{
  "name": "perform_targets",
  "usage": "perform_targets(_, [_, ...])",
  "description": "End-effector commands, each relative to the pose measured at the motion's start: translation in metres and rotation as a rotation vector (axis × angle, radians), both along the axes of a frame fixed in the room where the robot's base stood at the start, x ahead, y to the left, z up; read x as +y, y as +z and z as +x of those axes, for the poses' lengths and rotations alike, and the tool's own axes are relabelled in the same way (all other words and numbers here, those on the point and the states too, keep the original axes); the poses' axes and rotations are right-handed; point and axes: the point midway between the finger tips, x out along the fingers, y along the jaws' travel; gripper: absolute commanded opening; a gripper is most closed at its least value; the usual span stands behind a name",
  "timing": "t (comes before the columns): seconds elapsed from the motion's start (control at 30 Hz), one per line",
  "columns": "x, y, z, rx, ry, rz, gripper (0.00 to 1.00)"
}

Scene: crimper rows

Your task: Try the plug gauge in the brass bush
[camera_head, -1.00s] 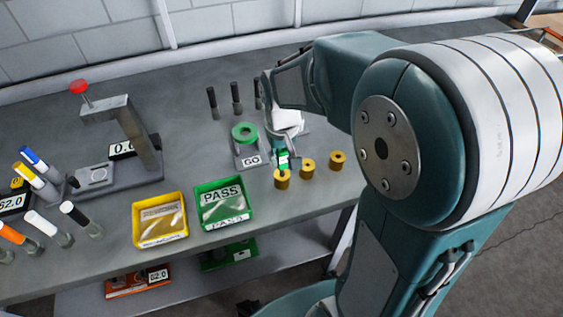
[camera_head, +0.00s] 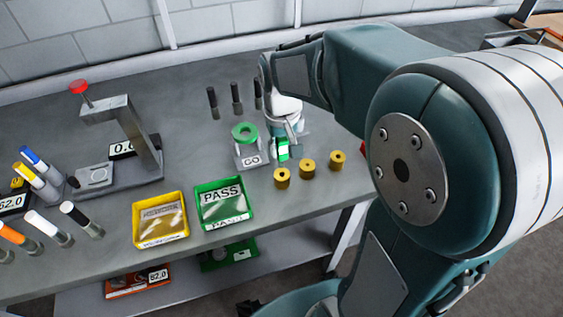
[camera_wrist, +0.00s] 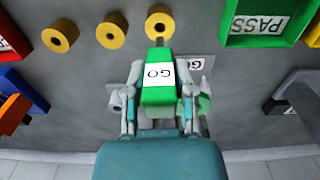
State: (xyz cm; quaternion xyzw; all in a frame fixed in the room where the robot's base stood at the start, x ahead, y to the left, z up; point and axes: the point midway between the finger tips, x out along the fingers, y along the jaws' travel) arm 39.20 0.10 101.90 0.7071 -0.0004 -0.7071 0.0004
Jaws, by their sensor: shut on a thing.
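My gripper (camera_head: 284,136) is shut on the plug gauge (camera_head: 283,150), a green handle with a white GO label. In the wrist view the gripper (camera_wrist: 158,88) grips the gauge (camera_wrist: 157,96) from both sides, and its dark pin points at the nearest brass bush (camera_wrist: 149,22). The pin looks clear of the bush's hole, though the height between them is hard to judge. In the head view this is the leftmost brass bush (camera_head: 281,183), standing upright near the table's front edge. Two more brass bushes (camera_head: 307,172) (camera_head: 337,164) stand to its right.
A stand with a green ring (camera_head: 244,133) and a GO label is left of my gripper. A green PASS tray (camera_head: 200,187) and a yellow tray (camera_head: 139,211) lie near the front edge. Several dark pins (camera_head: 236,105) stand behind. A press-like gauge stand (camera_head: 146,133) is at left.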

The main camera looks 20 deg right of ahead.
Motion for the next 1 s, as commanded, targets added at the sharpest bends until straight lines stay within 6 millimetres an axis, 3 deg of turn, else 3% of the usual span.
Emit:
perform_targets(0.53, [0.000, 0.019, 0.000, -0.001, 0.000, 0.000, 0.00])
perform_targets(1.0, [0.000, 0.020, 0.000, 0.000, 0.000, 0.000, 0.00])
